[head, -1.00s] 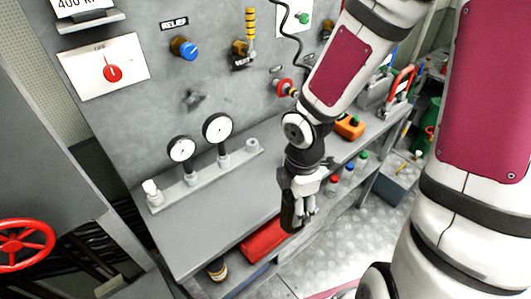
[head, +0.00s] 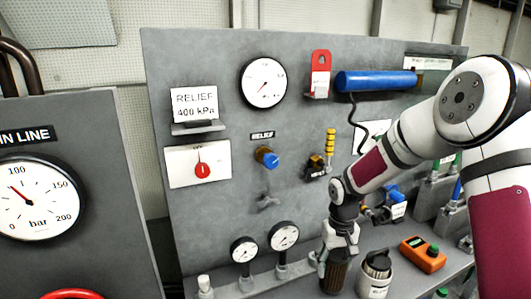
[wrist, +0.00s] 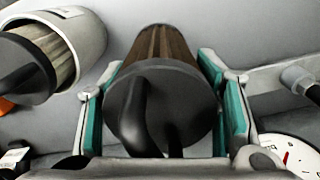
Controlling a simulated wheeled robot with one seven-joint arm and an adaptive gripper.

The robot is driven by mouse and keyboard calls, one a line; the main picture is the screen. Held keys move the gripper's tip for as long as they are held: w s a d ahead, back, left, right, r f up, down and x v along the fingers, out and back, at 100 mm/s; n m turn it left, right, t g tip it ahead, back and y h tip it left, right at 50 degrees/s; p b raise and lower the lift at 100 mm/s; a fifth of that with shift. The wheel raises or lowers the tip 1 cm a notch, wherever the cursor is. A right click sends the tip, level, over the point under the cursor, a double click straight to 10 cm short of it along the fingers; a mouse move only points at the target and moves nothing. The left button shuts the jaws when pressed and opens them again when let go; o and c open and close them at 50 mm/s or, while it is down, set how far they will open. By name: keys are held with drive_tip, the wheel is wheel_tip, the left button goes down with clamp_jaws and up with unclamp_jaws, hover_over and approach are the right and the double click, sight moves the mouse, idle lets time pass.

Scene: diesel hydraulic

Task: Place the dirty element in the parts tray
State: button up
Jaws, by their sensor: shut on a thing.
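My gripper (head: 337,258) is shut on a brown pleated element with a black end cap (head: 335,277), low over the bench in the head view. In the wrist view, my gripper's teal-lined fingers (wrist: 165,110) sit on both sides of this dirty element (wrist: 165,95), and its black cap with a curved handle faces the camera. In the head view, I cannot tell whether its lower end touches the bench. A parts tray cannot be made out in either current view.
A white canister (head: 373,291) holding a paler, black-capped element stands just right of my gripper; it also shows in the wrist view (wrist: 88,38). Two small gauges (head: 285,236) on a manifold stand to the left. An orange device (head: 422,254) lies to the right.

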drive_tip(key=shift+w+m, duration=0.7)
drive_tip(key=shift+w, duration=0.05)
idle(0.5)
drive_tip(key=s+r+p, duration=0.1)
drive_tip(key=s+p, duration=0.1)
drive_tip(key=s, duration=2.1)
approach(336, 293)
drive_tip(key=s+f, duration=0.1)
drive_tip(key=s+a+f, duration=0.1)
drive_tip(key=s, duration=0.1)
drive_tip(key=shift+s+a+f, duration=0.1)
drive_tip(key=shift+a+f, duration=0.05)
drive_tip(key=shift+f, duration=0.1)
drive_tip(key=shift+w+f+p, duration=0.2)
drive_tip(key=shift+f+p, duration=0.25)
drive_tip(key=shift+f, duration=1.3)
drive_tip(key=shift+f, duration=0.2)
drive_tip(key=o, duration=1.4)
drive_tip(key=shift+r, duration=0.1)
